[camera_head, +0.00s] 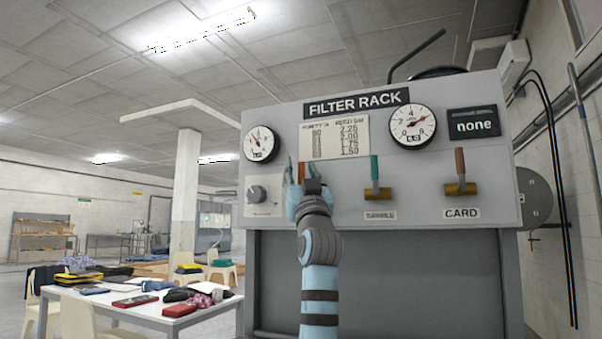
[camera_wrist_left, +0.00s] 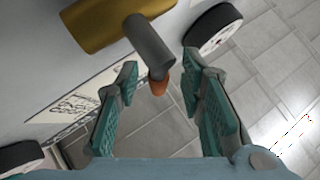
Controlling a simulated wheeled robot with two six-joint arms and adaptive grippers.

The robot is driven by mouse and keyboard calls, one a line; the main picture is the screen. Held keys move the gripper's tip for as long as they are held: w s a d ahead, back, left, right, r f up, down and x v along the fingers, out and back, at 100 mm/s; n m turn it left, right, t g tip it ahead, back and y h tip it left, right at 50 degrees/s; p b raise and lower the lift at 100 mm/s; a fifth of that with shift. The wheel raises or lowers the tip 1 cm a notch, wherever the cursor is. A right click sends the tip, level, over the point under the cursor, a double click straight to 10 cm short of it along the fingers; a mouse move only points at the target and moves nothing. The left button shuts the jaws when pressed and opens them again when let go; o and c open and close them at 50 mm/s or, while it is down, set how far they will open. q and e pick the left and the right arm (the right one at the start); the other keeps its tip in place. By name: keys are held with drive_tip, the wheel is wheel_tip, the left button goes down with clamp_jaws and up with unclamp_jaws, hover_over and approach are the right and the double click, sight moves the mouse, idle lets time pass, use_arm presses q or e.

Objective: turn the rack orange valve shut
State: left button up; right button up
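The filter rack (camera_head: 350,120) is a grey panel with lever valves along its lower front. The orange valve's upright handle (camera_head: 301,172) shows between the fingers of my left gripper (camera_head: 301,178), which hides its brass body in the head view. In the left wrist view, the brass body (camera_wrist_left: 110,20) and a grey lever with an orange tip (camera_wrist_left: 159,87) show. My left gripper (camera_wrist_left: 165,95) is open there, with the lever's tip between its two teal fingers and a gap on both sides. My right gripper is not in view.
To the right on the panel are a green-handled valve (camera_head: 375,172) and a reddish-brown-handled valve (camera_head: 460,165) over a CARD label. A knob (camera_head: 257,194) is to the left. Gauges and a "none" display (camera_head: 474,124) are above. A cluttered table (camera_head: 150,315) stands at left.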

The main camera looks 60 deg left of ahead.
use_arm(q)
drive_tip(key=v, duration=1.2)
drive_tip(key=shift+a+f, duration=0.1)
